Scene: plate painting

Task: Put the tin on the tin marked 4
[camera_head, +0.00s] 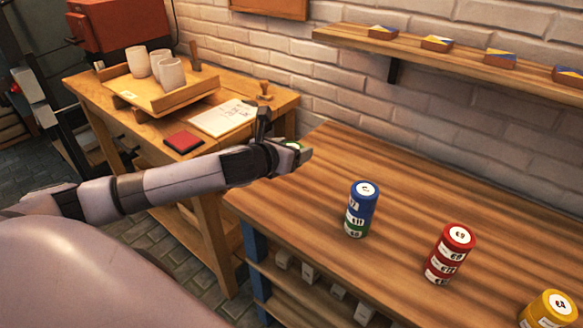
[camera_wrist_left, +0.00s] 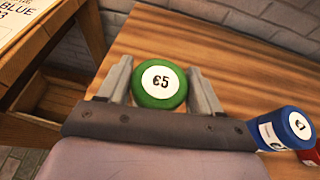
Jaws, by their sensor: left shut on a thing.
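My left gripper (camera_head: 298,152) is over the far left part of the striped bench. In the left wrist view the gripper (camera_wrist_left: 160,92) is shut on a green tin (camera_wrist_left: 158,82), whose white lid label seems to read 5. In the head view only a sliver of green shows at the gripper. I cannot tell how high the tin is above the bench. A yellow tin (camera_head: 549,309), its lid marked 4, is at the lower right, cut off by the frame edge. My right gripper is not in view.
A blue-topped stack (camera_head: 362,205) with green at its base stands mid-bench; it also shows in the left wrist view (camera_wrist_left: 283,128). A red stack (camera_head: 450,252) stands right of it. A side table (camera_head: 245,112) holds cups, papers and a red pad. A wall shelf (camera_head: 470,58) runs behind.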

